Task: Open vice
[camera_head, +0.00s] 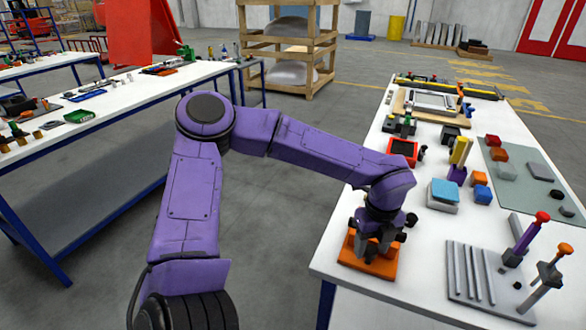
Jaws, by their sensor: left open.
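My left gripper (374,243), at the end of my purple arm, points down at the near left corner of the right-hand table. Right below it is an orange block-like base (372,266), which may be the vice. The gripper covers most of its top, so its jaws and handle cannot be made out. My left gripper is open, with its fingertips close over the orange base. Whether they touch it cannot be told. My right gripper is not in view.
On the white table (335,235) stand a blue-topped box (444,191), a red-rimmed black tray (402,151) and a grey plate with rods (470,272). Two upright tools with red and orange tops stand at the right. Another workbench (120,115) is at the left, with open floor between.

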